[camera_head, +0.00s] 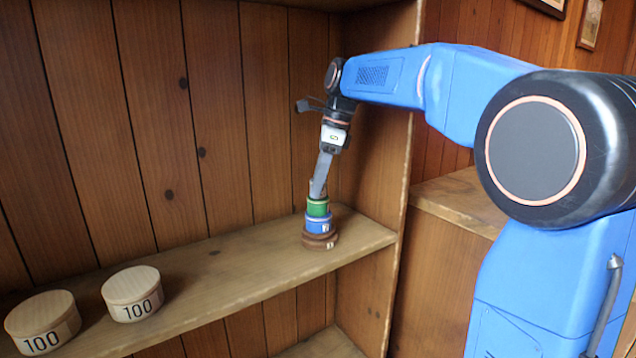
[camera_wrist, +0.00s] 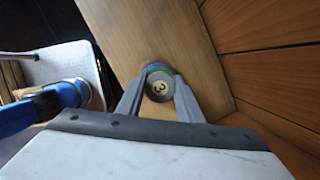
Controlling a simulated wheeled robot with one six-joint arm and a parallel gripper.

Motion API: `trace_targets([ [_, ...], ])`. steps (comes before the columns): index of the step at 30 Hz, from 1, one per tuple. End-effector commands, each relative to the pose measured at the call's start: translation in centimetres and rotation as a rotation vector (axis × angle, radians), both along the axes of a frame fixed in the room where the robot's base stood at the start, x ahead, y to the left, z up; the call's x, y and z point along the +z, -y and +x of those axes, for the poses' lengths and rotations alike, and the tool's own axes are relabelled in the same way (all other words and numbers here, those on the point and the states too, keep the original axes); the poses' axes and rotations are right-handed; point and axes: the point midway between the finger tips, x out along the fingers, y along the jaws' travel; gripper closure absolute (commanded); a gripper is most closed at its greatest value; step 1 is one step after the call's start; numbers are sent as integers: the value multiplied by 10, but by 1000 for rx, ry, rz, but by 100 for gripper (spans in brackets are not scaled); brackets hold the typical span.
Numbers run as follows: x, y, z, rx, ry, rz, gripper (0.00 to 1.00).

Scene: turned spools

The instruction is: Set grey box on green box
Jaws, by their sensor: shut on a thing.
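The grey box (camera_wrist: 159,88), a small round box with a 3 on its lid, is between the two fingers of my gripper (camera_wrist: 158,83) in the wrist view. My gripper (camera_head: 318,188) is shut on it directly above the green box (camera_head: 318,207). In the head view the fingers mostly hide the grey box. The green box sits on a blue box (camera_head: 318,224), which sits on a brown round box (camera_head: 320,241). The grey box looks lined up over the green one; I cannot tell whether they touch.
The stack stands near the right end of a wooden shelf (camera_head: 230,268), close to the side panel. Two pale round boxes marked 100 stand at the left, one nearer (camera_head: 42,318) and one farther (camera_head: 132,290). The shelf between them and the stack is clear.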

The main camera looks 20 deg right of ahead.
Motion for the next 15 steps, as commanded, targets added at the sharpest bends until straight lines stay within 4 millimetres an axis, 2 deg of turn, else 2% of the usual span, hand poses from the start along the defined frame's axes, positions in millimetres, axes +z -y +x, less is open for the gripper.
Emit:
trace_targets([
  [6, -2, 0, 0, 0, 0, 0, 88],
  [7, -2, 0, 0, 0, 0, 0, 65],
  [9, -2, 0, 0, 0, 0, 0, 48],
  [15, -2, 0, 0, 0, 0, 0, 48],
])
